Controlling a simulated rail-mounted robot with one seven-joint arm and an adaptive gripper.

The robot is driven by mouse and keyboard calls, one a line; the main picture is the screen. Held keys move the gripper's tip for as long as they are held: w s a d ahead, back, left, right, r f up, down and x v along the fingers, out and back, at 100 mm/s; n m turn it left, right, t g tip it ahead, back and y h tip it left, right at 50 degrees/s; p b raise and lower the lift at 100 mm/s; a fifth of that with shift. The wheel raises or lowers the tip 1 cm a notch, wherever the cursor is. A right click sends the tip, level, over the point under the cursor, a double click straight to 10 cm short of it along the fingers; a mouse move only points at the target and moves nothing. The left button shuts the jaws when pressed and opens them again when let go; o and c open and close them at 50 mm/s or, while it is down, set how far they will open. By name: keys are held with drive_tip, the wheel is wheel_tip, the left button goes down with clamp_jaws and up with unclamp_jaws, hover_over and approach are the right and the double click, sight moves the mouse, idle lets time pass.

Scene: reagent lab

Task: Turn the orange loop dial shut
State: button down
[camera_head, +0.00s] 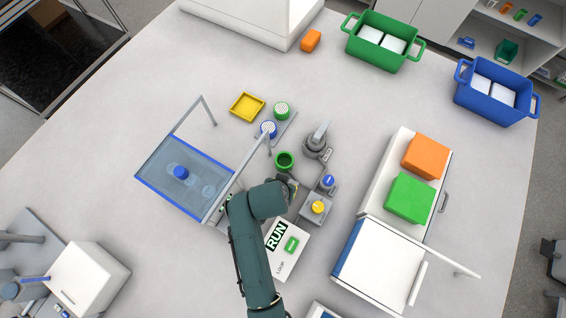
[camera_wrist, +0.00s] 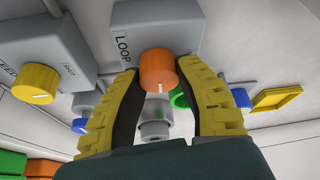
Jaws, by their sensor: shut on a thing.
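The orange loop dial (camera_wrist: 158,72) sits on a grey box marked LOOP (camera_wrist: 150,18) in the wrist view. A white line shows on the dial's front. My gripper (camera_wrist: 158,80) has its yellow-and-black fingers on either side of the dial, shut on it. In the head view my arm covers the orange dial, and my gripper is mostly hidden behind the wrist near the grey dial boxes.
A yellow dial (camera_head: 318,207) and a blue dial (camera_head: 328,181) stand on grey boxes close by on the right. A RUN sign (camera_head: 288,255) lies below. A glass-topped stand (camera_head: 185,178) is at left; a green ring (camera_head: 284,160) and grey device (camera_head: 316,143) stand above.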

drive_tip(key=n+y+p, duration=0.1)
drive_tip(key=n+p, duration=0.2)
drive_tip(key=p, duration=0.1)
drive_tip(key=shift+s+r+n, duration=0.1)
drive_tip(key=shift+n, duration=0.3)
drive_tip(key=n+y+p, duration=0.2)
drive_tip(key=n, duration=0.2)
drive_tip(key=shift+p, duration=0.3)
drive_tip(key=n, duration=0.1)
drive_tip(key=n+g+y, duration=0.1)
drive_tip(key=n, duration=0.3)
drive_tip(key=shift+f+y, duration=0.25)
drive_tip(key=shift+y, duration=0.05)
drive_tip(key=n+g, duration=0.1)
drive_tip(key=n, duration=0.1)
drive_tip(key=n+y+b, duration=0.1)
drive_tip(key=n, duration=0.1)
drive_tip(key=shift+n+g, duration=0.4)
drive_tip(key=c, duration=0.6)
unclamp_jaws()
drive_tip(key=shift+c, duration=0.2)
drive_tip(key=shift+r, duration=0.1)
